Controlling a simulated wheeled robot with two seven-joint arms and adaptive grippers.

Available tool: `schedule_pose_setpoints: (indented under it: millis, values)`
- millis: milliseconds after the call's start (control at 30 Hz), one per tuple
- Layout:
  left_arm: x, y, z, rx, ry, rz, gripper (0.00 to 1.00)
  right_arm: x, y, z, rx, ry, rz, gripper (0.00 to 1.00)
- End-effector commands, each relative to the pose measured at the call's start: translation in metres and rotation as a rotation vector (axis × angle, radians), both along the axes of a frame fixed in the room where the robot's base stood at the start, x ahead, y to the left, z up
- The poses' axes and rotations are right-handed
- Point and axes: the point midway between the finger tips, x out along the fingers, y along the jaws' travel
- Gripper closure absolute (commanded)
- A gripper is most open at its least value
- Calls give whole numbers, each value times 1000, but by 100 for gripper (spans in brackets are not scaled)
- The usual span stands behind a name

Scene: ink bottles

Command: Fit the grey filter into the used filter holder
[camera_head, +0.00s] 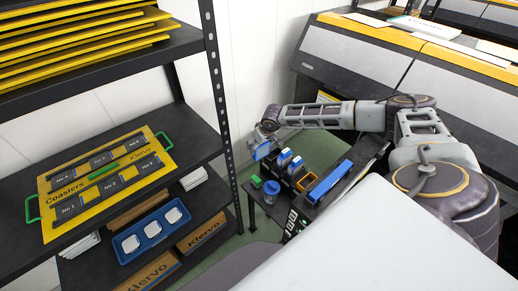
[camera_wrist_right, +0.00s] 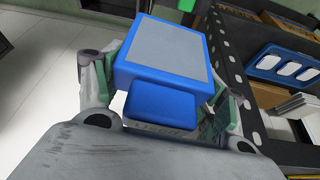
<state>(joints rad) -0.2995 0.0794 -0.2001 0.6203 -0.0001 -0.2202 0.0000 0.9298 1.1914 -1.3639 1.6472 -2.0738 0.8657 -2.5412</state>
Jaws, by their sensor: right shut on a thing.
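My right gripper (camera_wrist_right: 165,100) is shut on a blue block with a flat grey face, which looks like the grey filter (camera_wrist_right: 170,48). The fingers grip it from both sides. In the head view the right gripper (camera_head: 266,138) holds the filter (camera_head: 261,151) above the far left end of the small dark table. A dark holder with several compartments (camera_head: 306,182) stands to the right of the filter, with blue-topped pieces (camera_head: 285,158) in its back part. I cannot tell which compartment is the used filter holder. My left gripper is not in view.
A blue cup (camera_head: 271,189) and a green block (camera_head: 256,181) stand near the table's left edge. A long blue bar (camera_head: 330,183) lies right of the compartments. A dark shelf (camera_head: 205,130) with a yellow coaster board (camera_head: 105,180) and a blue tray (camera_head: 133,246) stands left.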

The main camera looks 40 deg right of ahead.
Motion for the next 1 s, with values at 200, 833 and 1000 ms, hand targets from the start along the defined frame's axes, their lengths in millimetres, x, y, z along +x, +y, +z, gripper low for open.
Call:
schedule_pose_setpoints:
  millis: [200,833,1000]
  values:
    - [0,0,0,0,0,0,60,6,2,2,1,-5,66,54]
    - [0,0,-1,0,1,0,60,7,2,1,0,-5,83,54]
    - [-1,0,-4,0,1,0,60,7,-2,-4,-1,-4,83,54]
